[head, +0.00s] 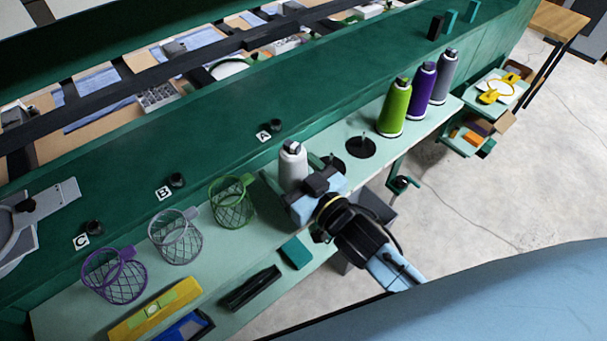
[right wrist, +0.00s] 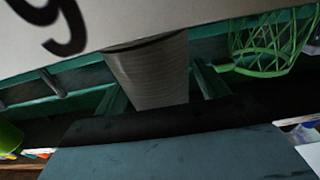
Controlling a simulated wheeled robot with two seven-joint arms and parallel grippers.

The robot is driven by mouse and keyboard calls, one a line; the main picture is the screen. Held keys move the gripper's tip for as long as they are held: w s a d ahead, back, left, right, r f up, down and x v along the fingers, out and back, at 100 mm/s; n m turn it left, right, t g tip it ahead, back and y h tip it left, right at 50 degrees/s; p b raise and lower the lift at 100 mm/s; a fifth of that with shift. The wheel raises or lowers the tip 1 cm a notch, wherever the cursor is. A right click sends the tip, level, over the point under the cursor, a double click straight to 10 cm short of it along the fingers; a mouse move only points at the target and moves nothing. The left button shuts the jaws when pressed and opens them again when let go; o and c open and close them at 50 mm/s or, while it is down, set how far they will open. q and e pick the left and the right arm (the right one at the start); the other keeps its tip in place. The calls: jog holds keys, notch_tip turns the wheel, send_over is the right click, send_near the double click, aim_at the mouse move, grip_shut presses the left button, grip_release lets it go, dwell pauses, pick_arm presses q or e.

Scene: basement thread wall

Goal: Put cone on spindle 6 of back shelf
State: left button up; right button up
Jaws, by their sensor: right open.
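A white-grey thread cone (head: 292,168) with a dark tip stands upright on the pale green shelf. My right gripper (head: 316,188) is open at its near right side, close to its lower part; I cannot tell whether they touch. In the right wrist view a grey ribbed cone body (right wrist: 150,72) fills the middle. An empty spindle with a round black base (head: 360,147) stands to the right, and another dark base (head: 333,163) is partly hidden behind my gripper. Green (head: 395,110), purple (head: 420,90) and grey (head: 443,72) cones stand farther right. No spindle number is readable. My left gripper is not in view.
Green (head: 233,203), grey (head: 176,238) and purple (head: 115,277) wire baskets line the shelf to the left. Pegs by labels A (head: 277,125), B (head: 177,180) and C (head: 95,227) stand on the dark green ledge. A black tray (head: 250,289) and yellow box (head: 157,309) lie in front.

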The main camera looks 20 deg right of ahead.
jog(key=v, duration=1.3)
jog(key=shift+b, duration=0.35)
jog(key=shift+r, duration=0.1)
jog(key=s+d+f+g+h, duration=0.1)
jog(key=s+d+f+g, duration=0.15)
jog(key=f, duration=0.85)
jog(key=s+d+f+m+g+h, duration=0.1)
jog(key=f+g+h, duration=0.15)
jog(key=f, duration=0.85)
jog(key=s+d+f+g+h, duration=0.1)
jog(key=s+d+f+g, duration=0.15)
jog(key=f, duration=0.85)
jog(key=s+d+f+g+h, duration=0.1)
jog(key=s+d+f+g, duration=0.2)
jog(key=s+f+g, duration=0.5)
jog(key=s+f, duration=0.9)
jog(key=s, duration=0.3)
jog(key=shift+s+m+h, duration=0.25)
jog(key=shift+m+h, duration=0.05)
jog(key=shift+h, duration=0.05)
